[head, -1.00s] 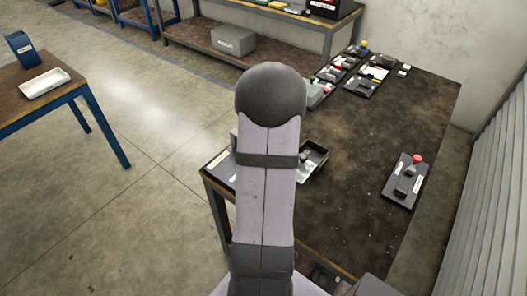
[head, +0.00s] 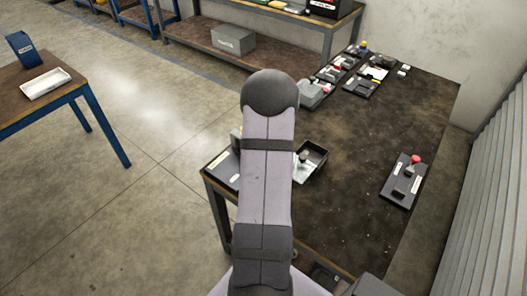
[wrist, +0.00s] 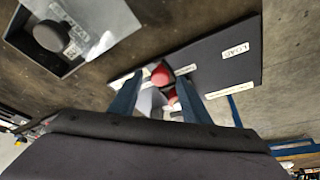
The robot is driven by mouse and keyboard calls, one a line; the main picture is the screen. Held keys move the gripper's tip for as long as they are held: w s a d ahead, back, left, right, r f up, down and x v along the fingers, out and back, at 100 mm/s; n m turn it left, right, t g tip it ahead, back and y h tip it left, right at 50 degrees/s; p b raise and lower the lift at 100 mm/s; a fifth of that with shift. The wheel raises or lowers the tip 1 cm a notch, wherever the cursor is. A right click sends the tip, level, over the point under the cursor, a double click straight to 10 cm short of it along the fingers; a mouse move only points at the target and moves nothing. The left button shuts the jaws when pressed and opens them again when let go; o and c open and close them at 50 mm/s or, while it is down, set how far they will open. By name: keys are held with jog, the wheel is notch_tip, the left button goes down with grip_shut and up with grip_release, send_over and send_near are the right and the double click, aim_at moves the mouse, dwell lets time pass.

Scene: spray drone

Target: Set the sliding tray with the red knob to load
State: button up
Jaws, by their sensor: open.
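In the wrist view, a dark base board (wrist: 215,60) carries white labels, one reading LOAD (wrist: 236,50) toward its right end. A red knob (wrist: 160,74) shows between the fingertips of my gripper (wrist: 159,80), with more red and a pale grey part just below it. The blue fingers are open, one on each side of the knob; I cannot tell whether they reach down around it. In the head view, part of the labelled board (head: 222,168) shows left of my arm, which hides the knob and gripper there.
An open dark box (head: 314,158) with a grey round part stands beside the board. Another board with a red-knobbed part (head: 415,160) lies at the bench's right. Several small devices (head: 340,70) sit at the far end. The bench middle is clear.

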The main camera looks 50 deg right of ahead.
jog(key=shift+f, duration=0.1)
jog(key=shift+c, duration=0.6)
grip_shut()
jog(key=a+b, duration=0.2)
jog(key=a, duration=0.7)
jog(key=shift+a, duration=0.2)
jog(key=shift+o, duration=0.6)
grip_release()
jog(key=shift+a, duration=0.1)
jog(key=shift+s+r, duration=0.1)
jog(key=shift+r, duration=0.55)
jog(key=p+v, duration=0.1)
jog(key=v, duration=0.5)
